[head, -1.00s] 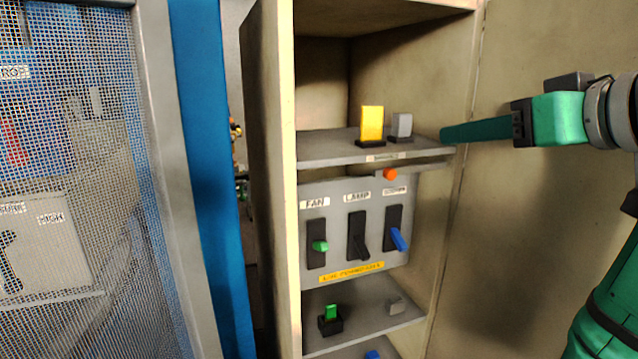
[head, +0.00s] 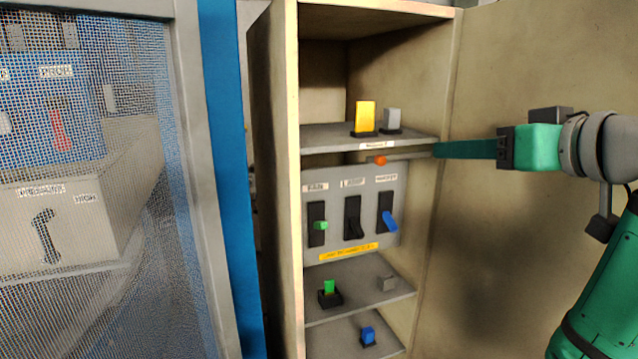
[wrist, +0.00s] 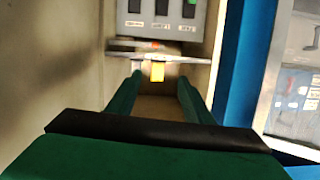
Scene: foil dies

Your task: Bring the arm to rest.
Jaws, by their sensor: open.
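My gripper (head: 436,150) is open, its green fingers pointing left toward the upper shelf of the cabinet. In the head view its tips show beside the right end of that shelf (head: 318,141). In the wrist view the two fingers (wrist: 157,88) stand apart with nothing held. A yellow block (head: 365,116) on a dark base stands upright on the shelf. In the wrist view the yellow block (wrist: 157,72) appears upside down between the fingertips, beyond them as far as I can tell.
A grey block (head: 392,119) stands beside the yellow one. A mesh door (head: 185,120) stands left.

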